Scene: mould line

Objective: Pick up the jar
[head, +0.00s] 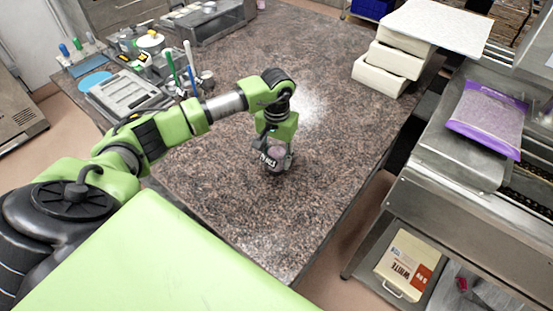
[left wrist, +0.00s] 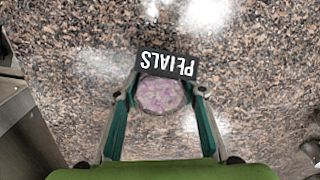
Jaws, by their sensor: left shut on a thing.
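The jar (left wrist: 160,95) is small, with pale purple contents and a black label sign (left wrist: 167,64) reading "PETALS" at its side. It is at my left gripper (left wrist: 160,103), whose two fingers close on it from both sides in the left wrist view. In the head view the left gripper (head: 277,160) points down over the speckled brown countertop (head: 230,215), with the label (head: 268,160) showing at its tip. I cannot tell whether the jar touches the counter. My right gripper is not in view.
Stacked white blocks (head: 388,68) stand at the counter's far right. A grey case (head: 128,95), pens and small pots crowd the left side. A metal bench with a purple bag (head: 487,120) stands to the right. The counter around the jar is clear.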

